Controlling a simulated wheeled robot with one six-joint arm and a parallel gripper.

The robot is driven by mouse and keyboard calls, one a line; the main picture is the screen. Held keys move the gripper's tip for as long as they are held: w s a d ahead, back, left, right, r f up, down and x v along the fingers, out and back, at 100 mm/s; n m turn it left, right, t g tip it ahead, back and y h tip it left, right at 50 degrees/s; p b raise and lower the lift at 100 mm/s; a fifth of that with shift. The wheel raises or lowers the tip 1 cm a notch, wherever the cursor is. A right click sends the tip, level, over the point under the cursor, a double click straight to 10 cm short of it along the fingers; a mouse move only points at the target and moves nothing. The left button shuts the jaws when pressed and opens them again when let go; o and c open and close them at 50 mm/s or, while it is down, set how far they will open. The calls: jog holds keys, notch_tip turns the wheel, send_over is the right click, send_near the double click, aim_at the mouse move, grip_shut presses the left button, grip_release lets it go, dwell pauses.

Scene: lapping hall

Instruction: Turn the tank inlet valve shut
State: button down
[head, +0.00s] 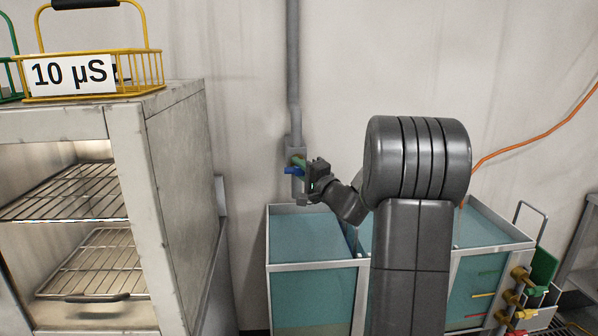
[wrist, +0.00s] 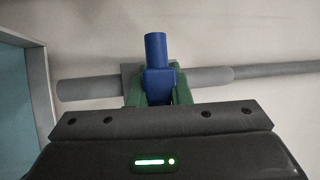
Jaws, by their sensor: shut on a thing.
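The tank inlet valve has a blue handle (head: 293,170) on a grey vertical pipe (head: 293,70) against the wall, above the left part of the tank (head: 310,238). In the wrist view the blue handle (wrist: 157,62) stands out across the grey pipe (wrist: 205,77), with its hub between green fingers. My gripper (head: 303,168) is at the valve, and its green fingers also show in the wrist view (wrist: 157,88). They are shut on the blue handle's hub. The fingertips are partly hidden behind the handle and the gripper body.
A shelf cabinet (head: 180,200) with wire racks stands at the left, with a yellow basket (head: 150,68) marked 10 µS on top. Several coloured valves (head: 515,300) sit at the tank's lower right. An orange hose (head: 530,143) runs along the wall. Bare wall surrounds the pipe.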

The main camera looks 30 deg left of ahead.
jog(key=c, duration=1.3)
grip_release()
jog(key=shift+c, duration=0.2)
jog(key=shift+d, duration=0.1)
jog(key=b+v, duration=0.1)
jog(key=v, duration=1.2)
jog(key=shift+s+d+f+b, duration=0.2)
jog(key=shift+d+b, duration=0.1)
jog(key=shift+b, duration=0.1)
jog(key=p+x, duration=0.3)
jog(key=x, duration=1.1)
jog(key=shift+r, duration=0.15)
